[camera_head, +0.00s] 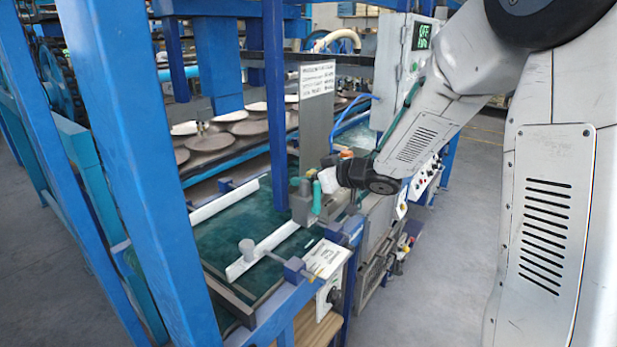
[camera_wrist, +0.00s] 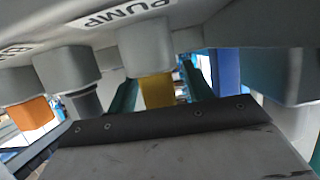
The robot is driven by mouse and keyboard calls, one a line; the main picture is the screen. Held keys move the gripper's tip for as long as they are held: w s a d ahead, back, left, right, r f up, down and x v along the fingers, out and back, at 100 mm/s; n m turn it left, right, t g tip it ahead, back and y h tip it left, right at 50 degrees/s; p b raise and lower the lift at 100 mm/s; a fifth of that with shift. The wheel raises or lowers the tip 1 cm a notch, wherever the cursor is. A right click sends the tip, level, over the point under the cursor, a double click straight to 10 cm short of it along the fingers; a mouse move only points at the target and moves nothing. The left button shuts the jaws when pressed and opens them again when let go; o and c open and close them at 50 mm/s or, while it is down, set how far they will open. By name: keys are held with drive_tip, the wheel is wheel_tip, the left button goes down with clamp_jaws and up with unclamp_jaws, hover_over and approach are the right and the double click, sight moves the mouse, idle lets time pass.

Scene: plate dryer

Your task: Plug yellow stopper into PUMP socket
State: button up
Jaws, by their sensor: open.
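In the wrist view, the yellow stopper (camera_wrist: 157,90) is upright directly under the grey PUMP socket (camera_wrist: 147,45). Its top meets the socket's lower edge, and I cannot tell how deep it sits. The white PUMP label (camera_wrist: 118,14) is on the housing above. The teal fingers of my gripper (camera_wrist: 158,76) stand open on either side of the stopper, with gaps showing. In the head view my gripper (camera_head: 323,186) is at the grey housing by the upright plate; the yellow stopper cannot be made out there.
In the wrist view, an orange stopper (camera_wrist: 30,112) is under another socket at left, and a dark grey cylinder (camera_wrist: 85,101) hangs between. In the head view, blue posts (camera_head: 122,150) stand at left, and a control box (camera_head: 417,50) is behind my arm.

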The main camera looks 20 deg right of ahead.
drive_tip(key=shift+v, duration=3.9)
drive_tip(key=shift+w, duration=0.1)
drive_tip(key=shift+d+r+h, duration=0.2)
drive_tip(key=shift+r+h, duration=0.05)
drive_tip(key=shift+h, duration=0.05)
drive_tip(key=s+d+r+m+g+h, duration=0.2)
drive_tip(key=s+d+r+m+h, duration=0.2)
drive_tip(key=s+d+m+h, duration=0.55)
drive_tip(key=s+a+f+n+g+y, duration=0.1)
drive_tip(key=s+a+g, duration=0.3)
drive_tip(key=s, duration=0.8)
drive_tip(key=s+a+f+n+g+y, duration=0.1)
drive_tip(key=s+a+g, duration=0.3)
drive_tip(key=s, duration=0.8)
drive_tip(key=shift+s+a+f, duration=0.15)
drive_tip(key=shift+a+f, duration=0.15)
drive_tip(key=shift+a, duration=0.8)
